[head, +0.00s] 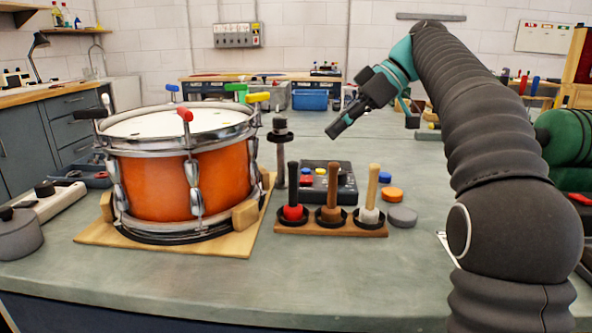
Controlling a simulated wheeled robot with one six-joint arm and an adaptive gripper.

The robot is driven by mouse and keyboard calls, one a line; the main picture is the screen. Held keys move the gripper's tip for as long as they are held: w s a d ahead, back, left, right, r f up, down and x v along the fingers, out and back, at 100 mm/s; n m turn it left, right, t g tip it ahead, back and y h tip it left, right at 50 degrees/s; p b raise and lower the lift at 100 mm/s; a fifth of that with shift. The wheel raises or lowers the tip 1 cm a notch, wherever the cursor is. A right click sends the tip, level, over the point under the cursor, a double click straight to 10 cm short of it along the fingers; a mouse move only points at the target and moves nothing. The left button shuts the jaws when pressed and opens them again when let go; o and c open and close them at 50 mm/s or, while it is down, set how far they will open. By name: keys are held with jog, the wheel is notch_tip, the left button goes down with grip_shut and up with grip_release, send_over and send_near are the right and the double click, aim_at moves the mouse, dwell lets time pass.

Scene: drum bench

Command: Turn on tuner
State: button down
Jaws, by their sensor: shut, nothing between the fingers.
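A dark box with small red, blue and yellow buttons (346,180) sits on the bench at the middle, behind a wooden rack. It looks like the tuner, but I cannot read any label or tell whether it is lit. The rack's upright handles hide part of its front. My gripper (334,131) is shut and empty. It is in the air above and beyond the box, pointing down and left, apart from everything.
An orange drum (160,186) stands on a wooden base at the left. A dark post (279,160) stands between drum and box. The rack (330,230) holds three handled tools. Blue, orange (389,194) and grey discs lie right of it. The front bench strip is clear.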

aim_at(304, 181)
jog(key=x, duration=0.5)
jog(key=shift+a+f, duration=0.2)
jog(key=shift+a, duration=0.05)
jog(key=f, duration=0.1)
jog(key=f+b, duration=0.1)
jog(key=f, duration=0.1)
jog(key=shift+s+a+f, duration=0.1)
jog(key=shift+s+f, duration=0.1)
jog(key=shift+f, duration=0.1)
jog(key=shift+f+b, duration=0.4)
jog(key=shift+s+f+b, duration=0.15)
jog(key=shift+f+b, duration=0.25)
jog(key=shift+b, duration=0.45)
jog(key=shift+r+t, duration=0.15)
jog(key=shift+t, duration=0.15)
jog(key=shift+r+p, duration=0.1)
jog(key=shift+p, duration=0.25)
